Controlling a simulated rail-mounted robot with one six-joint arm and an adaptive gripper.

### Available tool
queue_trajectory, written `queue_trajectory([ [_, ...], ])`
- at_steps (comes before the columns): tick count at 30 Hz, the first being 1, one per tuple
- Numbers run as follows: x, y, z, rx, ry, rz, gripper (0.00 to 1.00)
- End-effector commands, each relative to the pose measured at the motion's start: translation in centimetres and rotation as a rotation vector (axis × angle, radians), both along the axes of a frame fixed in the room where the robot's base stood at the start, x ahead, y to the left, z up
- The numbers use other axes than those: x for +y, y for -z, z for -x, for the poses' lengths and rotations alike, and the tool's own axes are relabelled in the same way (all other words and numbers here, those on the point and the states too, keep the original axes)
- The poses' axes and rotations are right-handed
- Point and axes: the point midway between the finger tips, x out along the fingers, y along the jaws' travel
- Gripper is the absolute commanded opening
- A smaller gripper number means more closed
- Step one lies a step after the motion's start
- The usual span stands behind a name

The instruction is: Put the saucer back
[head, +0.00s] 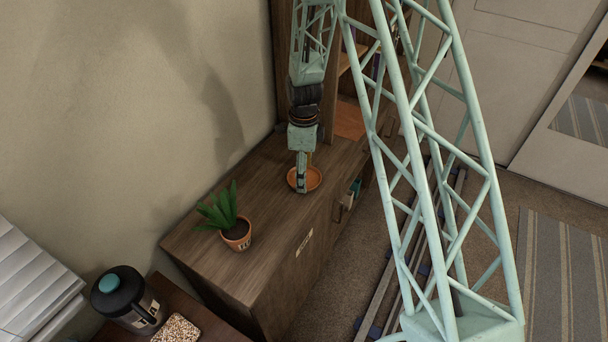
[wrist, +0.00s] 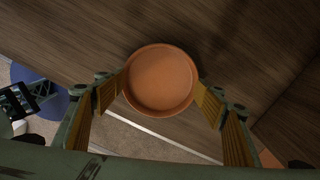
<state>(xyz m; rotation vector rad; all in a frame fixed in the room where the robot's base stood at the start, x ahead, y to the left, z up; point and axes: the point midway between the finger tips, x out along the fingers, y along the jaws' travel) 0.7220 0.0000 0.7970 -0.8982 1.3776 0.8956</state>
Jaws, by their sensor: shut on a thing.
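The saucer (head: 315,179) is a round, shallow terracotta dish at the far part of the wooden cabinet top in the head view. In the wrist view the saucer (wrist: 160,78) shows its plain, empty inside. My gripper (wrist: 161,84) has its two yellow-padded fingers on opposite sides of the rim, shut on the saucer. In the head view my gripper (head: 301,187) points down over the saucer and hides part of it. I cannot tell whether the saucer touches the cabinet top or is slightly above it.
A potted green plant (head: 236,232) stands nearer on the cabinet top (head: 262,183). Bare wood lies between it and the saucer. A tall shelf unit (head: 350,118) stands behind. A dark jug (head: 124,297) and a speckled block (head: 176,329) are on a lower surface at bottom left.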

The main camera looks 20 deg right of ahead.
Motion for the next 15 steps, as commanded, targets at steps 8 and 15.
queue_trajectory([
  [8,0.00,0.10,0.00,0.000,0.000,0.000,0.52],
  [15,0.00,0.23,0.01,0.000,0.000,0.000,0.76],
])
